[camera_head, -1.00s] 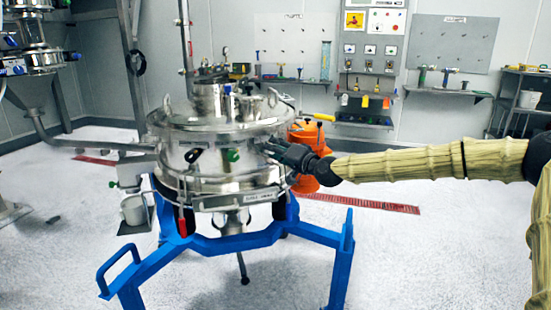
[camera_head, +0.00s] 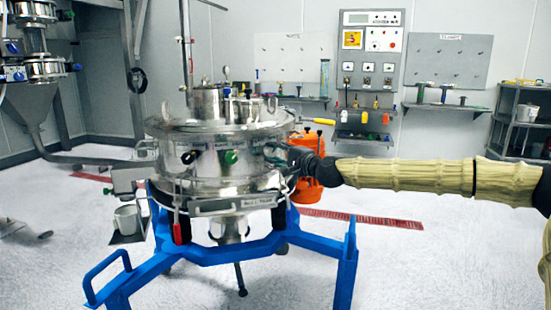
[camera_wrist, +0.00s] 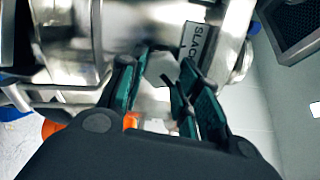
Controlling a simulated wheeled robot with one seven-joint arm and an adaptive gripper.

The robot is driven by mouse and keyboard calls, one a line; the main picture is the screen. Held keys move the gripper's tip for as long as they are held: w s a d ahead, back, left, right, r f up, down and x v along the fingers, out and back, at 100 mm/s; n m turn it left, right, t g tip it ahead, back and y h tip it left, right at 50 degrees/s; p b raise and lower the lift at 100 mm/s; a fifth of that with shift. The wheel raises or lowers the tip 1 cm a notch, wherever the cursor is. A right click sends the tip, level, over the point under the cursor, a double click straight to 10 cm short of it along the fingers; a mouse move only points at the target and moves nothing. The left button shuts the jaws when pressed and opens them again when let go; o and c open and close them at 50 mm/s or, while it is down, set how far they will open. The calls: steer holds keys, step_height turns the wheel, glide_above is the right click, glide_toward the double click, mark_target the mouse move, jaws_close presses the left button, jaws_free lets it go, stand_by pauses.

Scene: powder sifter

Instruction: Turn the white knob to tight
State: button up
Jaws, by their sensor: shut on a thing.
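The steel powder sifter (camera_head: 215,135) stands on a blue frame. My gripper (camera_head: 276,155) is at the right side of its drum, reaching in from the right. In the wrist view, the dark green fingers of my gripper (camera_wrist: 164,64) stand on both sides of a pale white thing, the white knob (camera_wrist: 158,72), and are shut on it. The fingers hide most of the knob, and its exact turn cannot be read. A label (camera_wrist: 195,42) reading "SLACK" in part sits just right of the fingers. In the head view the knob is hidden by my gripper.
The blue frame (camera_head: 215,254) spreads its legs around the sifter. An orange container (camera_head: 306,180) is close behind my gripper. A white mug (camera_head: 126,218) sits on a side holder at the left. Tool boards and shelves line the back wall. The floor in front right is clear.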

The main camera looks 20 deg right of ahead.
steer(key=shift+d+r, duration=0.1)
steer(key=shift+d, duration=0.05)
stand_by(0.4)
steer(key=o, duration=1)
steer(key=v, duration=1.1)
steer(key=shift+s, duration=0.4)
steer(key=shift+f, duration=0.2)
